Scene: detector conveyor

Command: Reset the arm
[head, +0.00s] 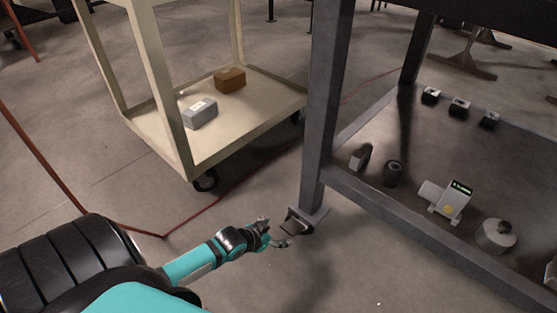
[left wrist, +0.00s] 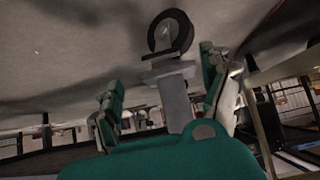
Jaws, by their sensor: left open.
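My left arm is teal and black and reaches in from the lower left in the head view. Its left gripper (head: 280,237) is low over the floor, beside the foot of the dark table's leg. In the left wrist view the two fingers of the left gripper (left wrist: 162,100) stand apart with nothing gripped between them. A caster wheel on a grey bracket (left wrist: 175,85) shows beyond the fingers. My right gripper is in neither view.
A cream cart (head: 150,124) holds a grey box (head: 199,114) and a brown box (head: 230,79). A dark table (head: 345,185) at right bears a small device with a green display (head: 450,203), a round grey part (head: 496,236) and several dark blocks. Open floor lies between them.

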